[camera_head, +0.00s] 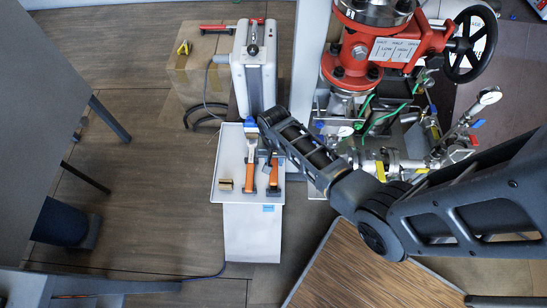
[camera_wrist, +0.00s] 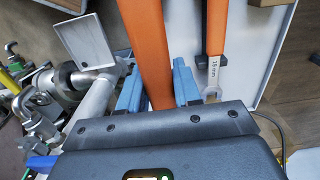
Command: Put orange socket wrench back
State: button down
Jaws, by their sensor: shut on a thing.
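The orange socket wrench (camera_wrist: 147,45) is between the blue fingers of my gripper (camera_wrist: 157,88), which is shut on its orange handle. In the head view this orange handle (camera_head: 273,176) shows over the right side of a white tray (camera_head: 237,140); I cannot tell whether it touches the tray. My arm hides part of the gripper there. A second orange-handled wrench (camera_head: 250,178) lies in the tray to the left. In the wrist view this second wrench (camera_wrist: 216,30) shows a small size label and an open metal jaw, beside the right finger.
A small brown block (camera_head: 225,184) lies at the tray's lower left. Red valve (camera_head: 365,55) and pipework with gauges stand close on the right. A white and grey case (camera_head: 254,70) and a cardboard box (camera_head: 197,75) stand behind the tray.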

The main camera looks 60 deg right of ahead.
jog(key=shift+r, duration=0.2)
notch_tip(320, 180, down, 7)
jog(key=b, duration=0.5)
jog(key=shift+f, duration=0.1)
jog(key=shift+f+b, duration=1.05)
dwell(0.3)
jog(key=c, duration=0.7)
grip_release()
jog(key=shift+o, duration=0.3)
jog(key=o, duration=0.4)
jog(key=shift+r, duration=0.1)
